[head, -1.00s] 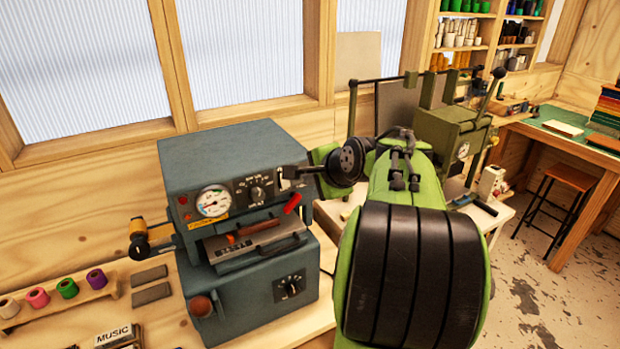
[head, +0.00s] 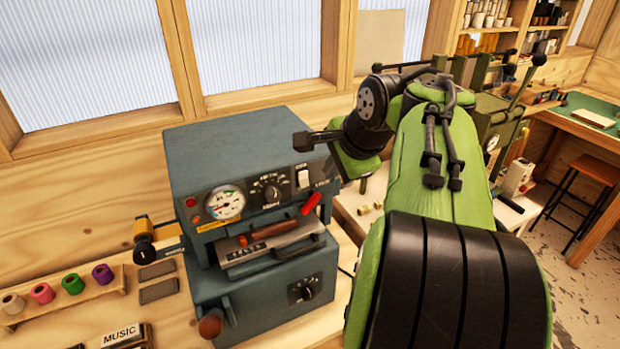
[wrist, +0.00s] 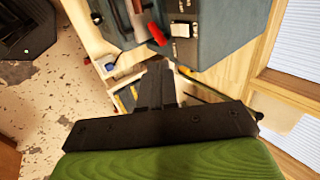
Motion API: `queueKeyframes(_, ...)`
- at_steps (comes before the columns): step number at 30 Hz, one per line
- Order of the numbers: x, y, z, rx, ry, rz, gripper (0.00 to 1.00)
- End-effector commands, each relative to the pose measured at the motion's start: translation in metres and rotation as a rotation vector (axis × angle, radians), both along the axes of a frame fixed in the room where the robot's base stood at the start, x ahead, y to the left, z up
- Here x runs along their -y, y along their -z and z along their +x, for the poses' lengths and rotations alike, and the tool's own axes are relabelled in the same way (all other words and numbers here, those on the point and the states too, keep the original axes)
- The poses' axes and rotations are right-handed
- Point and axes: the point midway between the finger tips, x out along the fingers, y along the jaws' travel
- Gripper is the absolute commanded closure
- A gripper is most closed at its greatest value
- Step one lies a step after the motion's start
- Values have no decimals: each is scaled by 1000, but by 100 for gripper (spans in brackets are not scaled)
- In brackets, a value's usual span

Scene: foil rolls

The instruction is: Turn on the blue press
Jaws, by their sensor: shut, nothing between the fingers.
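The blue press (head: 235,150) stands on the wooden bench in the head view. Its front panel has a round gauge (head: 225,202), a black dial (head: 271,193), a white rocker switch (head: 303,179), a red lamp (head: 191,202) and a red lever (head: 312,203). My gripper (head: 303,141) is shut and empty. In the head view its tips appear just above the switch, near the panel's upper right. In the wrist view the shut fingers (wrist: 157,75) point toward the press, and the white switch (wrist: 181,29) lies beyond the tips, apart from them. I cannot tell the switch position.
A rack of coloured foil rolls (head: 72,284) and a box marked MUSIC (head: 122,336) lie left of the press. A green press (head: 490,118) stands behind my arm. A stool (head: 590,170) and another table are at the far right.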

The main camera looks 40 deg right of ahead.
Motion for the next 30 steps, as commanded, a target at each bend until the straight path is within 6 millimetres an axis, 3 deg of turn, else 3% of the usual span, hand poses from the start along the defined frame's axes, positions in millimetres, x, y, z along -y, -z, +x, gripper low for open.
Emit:
queueKeyframes(5,3,19,11,-2,-1,4,100)
queueKeyframes(16,16,85,57,-3,-2,4,100)
queueKeyframes(22,25,94,85,-1,-2,0,100)
queueKeyframes(30,27,96,92,1,0,0,100)
